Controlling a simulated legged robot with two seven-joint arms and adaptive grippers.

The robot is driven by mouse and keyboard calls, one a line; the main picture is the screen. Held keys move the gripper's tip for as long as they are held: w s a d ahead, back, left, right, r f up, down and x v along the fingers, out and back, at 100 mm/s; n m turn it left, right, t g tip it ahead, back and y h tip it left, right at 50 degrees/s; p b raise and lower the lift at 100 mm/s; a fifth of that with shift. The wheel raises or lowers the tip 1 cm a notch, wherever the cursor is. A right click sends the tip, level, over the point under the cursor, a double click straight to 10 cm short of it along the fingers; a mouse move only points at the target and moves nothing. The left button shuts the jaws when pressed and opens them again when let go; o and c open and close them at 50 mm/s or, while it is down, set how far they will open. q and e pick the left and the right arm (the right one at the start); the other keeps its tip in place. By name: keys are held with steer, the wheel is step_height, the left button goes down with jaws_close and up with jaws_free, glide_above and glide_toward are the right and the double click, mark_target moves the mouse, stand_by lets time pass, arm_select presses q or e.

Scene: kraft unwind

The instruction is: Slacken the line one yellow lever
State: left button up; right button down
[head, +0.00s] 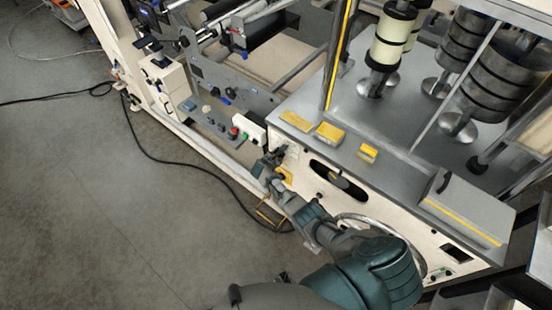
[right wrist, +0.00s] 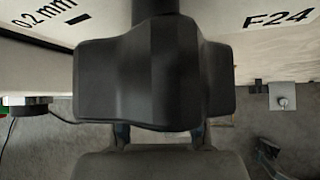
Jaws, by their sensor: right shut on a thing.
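My right arm reaches from the bottom right of the head view to the near corner of the cream machine front (head: 375,212). My right gripper (head: 270,166) is there, shut on what seems to be the lever, beside a small yellow piece (head: 285,175) on the machine face. The gripper and arm hide most of the lever in this view. In the right wrist view a large dark block (right wrist: 155,75) with a stem fills the middle; I cannot tell its parts apart, and no yellow shows on it. My left gripper is not in view.
The panel carries a handwheel (head: 405,240) and a dark oval slot (head: 337,180). A white box with red and green buttons (head: 246,128) sits left of the gripper. A black cable (head: 190,163) lies on the floor. The floor at left is open.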

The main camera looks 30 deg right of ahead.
steer(key=shift+s+a+f, duration=0.1)
steer(key=shift+a+f, duration=0.05)
steer(key=shift+f, duration=0.05)
steer(key=c, duration=0.8)
jaws_free()
steer(key=shift+o, duration=0.8)
steer(key=v, duration=1.1)
steer(key=shift+a+r, duration=0.3)
steer(key=shift+s+f, duration=0.1)
steer(key=s+a+f+m+g+y, duration=0.1)
steer(key=s+a+f+m+y, duration=0.15)
steer(key=s+f, duration=0.85)
steer(key=s+a+f+m+g+y, duration=0.1)
steer(key=s+f+m+y, duration=0.15)
steer(key=s+f, duration=0.85)
steer(key=s+f+m+g, duration=0.1)
steer(key=s+f+m, duration=0.3)
steer(key=s, duration=0.6)
steer(key=s+f+m+g+y, duration=0.1)
steer(key=s+f+m, duration=0.4)
steer(key=s, duration=0.6)
steer(key=s+f+m+g+y, duration=0.1)
steer(key=s+f+m, duration=0.3)
steer(key=s+f, duration=0.4)
steer(key=s, duration=0.3)
steer(key=shift+f, duration=0.25)
